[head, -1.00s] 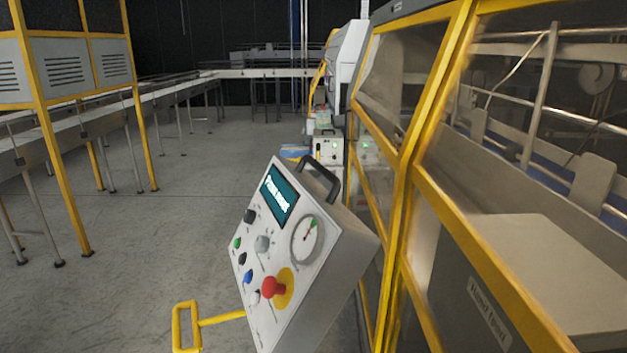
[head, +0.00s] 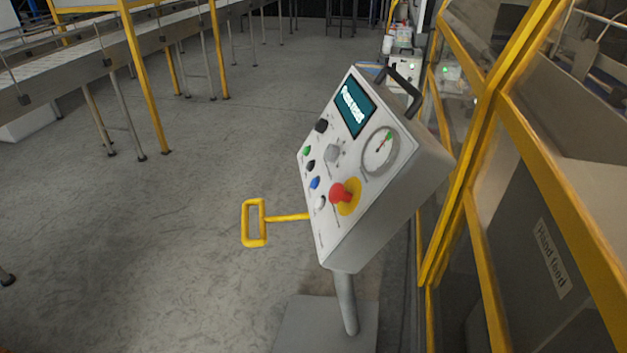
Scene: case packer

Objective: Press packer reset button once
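The packer's control panel (head: 345,235) is a tilted white box on a grey post, right of centre in the head view. It carries a teal screen (head: 355,106), a round gauge (head: 380,151) and a red mushroom button (head: 338,192) on a yellow disc. Smaller controls include a green button (head: 307,151), a black one (head: 311,166), a blue button (head: 315,183), a white button (head: 320,202), a dark knob (head: 321,126) and a grey knob (head: 332,153). The small labels are too blurred to read, so I cannot tell which is the reset button. Neither gripper is in view.
A yellow handle (head: 254,243) sticks out left of the panel. The post's base plate (head: 300,325) is on the floor. Open floor (head: 170,230) lies to the left; a conveyor runs beyond.

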